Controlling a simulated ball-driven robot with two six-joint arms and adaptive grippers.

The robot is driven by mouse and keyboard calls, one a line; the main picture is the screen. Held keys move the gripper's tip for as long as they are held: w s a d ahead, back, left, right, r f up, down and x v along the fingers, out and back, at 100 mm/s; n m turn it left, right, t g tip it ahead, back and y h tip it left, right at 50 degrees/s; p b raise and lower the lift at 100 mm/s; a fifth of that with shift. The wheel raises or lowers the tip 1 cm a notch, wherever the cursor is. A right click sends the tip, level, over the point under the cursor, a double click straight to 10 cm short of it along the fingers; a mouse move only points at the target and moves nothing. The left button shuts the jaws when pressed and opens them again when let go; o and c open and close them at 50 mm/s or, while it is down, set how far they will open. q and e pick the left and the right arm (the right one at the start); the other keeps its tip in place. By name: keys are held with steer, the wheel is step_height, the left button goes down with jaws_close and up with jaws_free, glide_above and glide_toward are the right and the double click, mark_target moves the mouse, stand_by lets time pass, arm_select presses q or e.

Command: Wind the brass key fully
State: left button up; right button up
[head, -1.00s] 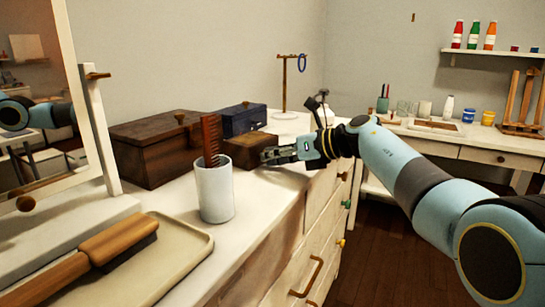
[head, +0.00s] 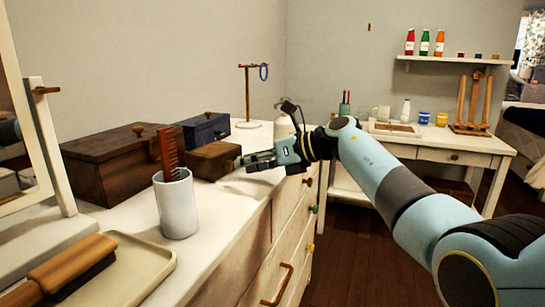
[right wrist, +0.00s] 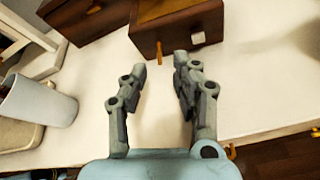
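A small brown wooden box (head: 210,162) stands on the white dresser top; it also shows at the top of the right wrist view (right wrist: 180,22). A small brass key (right wrist: 159,52) sticks out from the box's near side in the right wrist view. In the head view the key cannot be made out. My right gripper (head: 240,163) is beside the box. In the right wrist view its two fingers (right wrist: 160,66) are apart, with the key just ahead of the gap between the tips. Nothing is held. My left gripper is not in view.
A larger wooden chest (head: 105,170) and a dark blue box (head: 205,130) stand close by. A white cup (head: 176,205) with a brown comb (head: 168,155) stands nearer. A jewellery stand (head: 247,95) is behind. The brush (head: 65,265) lies on a tray (head: 140,275) at front left.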

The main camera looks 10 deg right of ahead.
steer(key=v, duration=0.8)
steer(key=shift+r, duration=0.1)
